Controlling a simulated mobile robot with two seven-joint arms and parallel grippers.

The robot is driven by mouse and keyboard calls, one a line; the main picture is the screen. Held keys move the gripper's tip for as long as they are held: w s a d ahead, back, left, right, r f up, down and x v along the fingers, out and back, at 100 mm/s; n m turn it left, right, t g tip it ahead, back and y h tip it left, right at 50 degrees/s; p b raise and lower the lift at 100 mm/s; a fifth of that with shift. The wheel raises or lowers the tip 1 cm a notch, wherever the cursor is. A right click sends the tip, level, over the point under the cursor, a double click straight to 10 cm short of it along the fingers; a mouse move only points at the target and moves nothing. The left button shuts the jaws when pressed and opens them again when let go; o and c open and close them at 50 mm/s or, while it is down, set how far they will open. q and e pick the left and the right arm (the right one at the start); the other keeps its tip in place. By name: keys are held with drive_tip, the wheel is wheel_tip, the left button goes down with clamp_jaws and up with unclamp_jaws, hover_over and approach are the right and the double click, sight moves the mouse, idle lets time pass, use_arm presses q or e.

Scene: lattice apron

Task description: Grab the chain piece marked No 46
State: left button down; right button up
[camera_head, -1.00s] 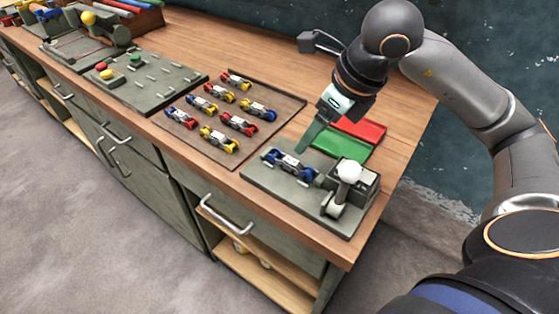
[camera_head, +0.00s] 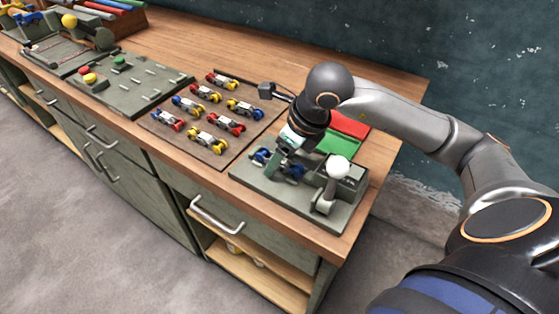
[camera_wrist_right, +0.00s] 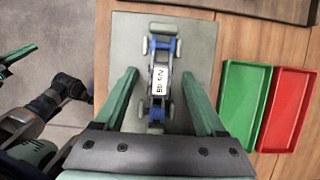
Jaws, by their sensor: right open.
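The chain piece marked No 46 (camera_wrist_right: 158,80) has a white label plate, blue links and grey rollers. It lies on a grey-green fixture plate (camera_wrist_right: 195,32) in the right wrist view. In the head view its blue end (camera_head: 262,155) shows beside my right gripper (camera_head: 287,170), which hides the rest. My right gripper is open, with its green fingers on either side of the piece and apart from it (camera_wrist_right: 161,73). Parts that look like my left arm and gripper show at the left of the wrist view; the jaw state is unclear.
A white-knobbed lever (camera_head: 338,167) stands on the plate's near right. Green (camera_head: 337,144) and red (camera_head: 350,124) trays lie beyond. A brown mat (camera_head: 211,158) to the left holds several red, yellow and blue chain pieces.

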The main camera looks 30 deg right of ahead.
clamp_jaws()
idle(0.4)
